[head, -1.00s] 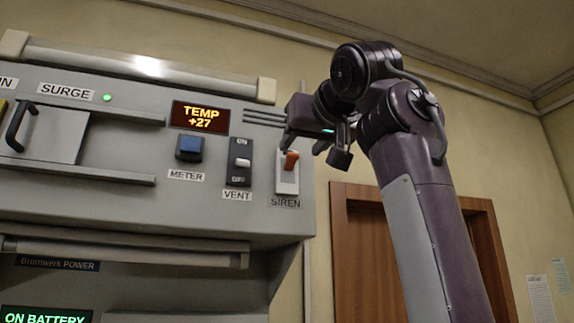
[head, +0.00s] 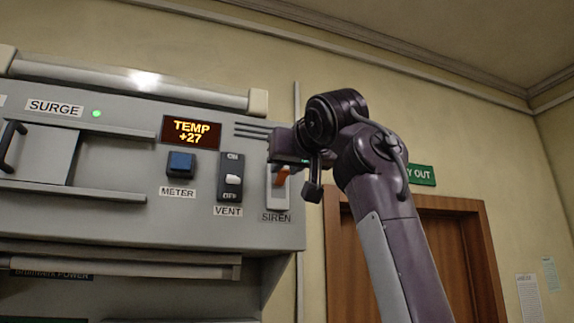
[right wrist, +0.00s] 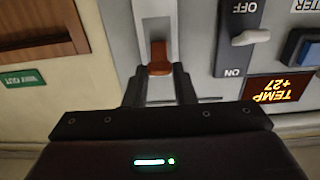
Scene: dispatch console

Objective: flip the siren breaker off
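The siren breaker (head: 277,199) is a pale switch plate with an orange lever (head: 282,176), above the SIREN label at the lower right of the console. The lever sits at the upper end of its plate. The upside-down right wrist view shows the lever (right wrist: 159,62) close up. My right gripper (head: 292,180) is at the breaker and partly covers its top. In the right wrist view, its two fingers (right wrist: 158,80) are apart, one on each side of the lever's line, with nothing between them clearly held. Contact with the lever cannot be told. My left gripper is not in view.
Left of the breaker are the VENT switch (head: 231,179), the blue METER button (head: 181,163) and the TEMP display (head: 190,132). A console handle (head: 11,145) is at the far left. A wooden door (head: 440,255) stands behind my right arm.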

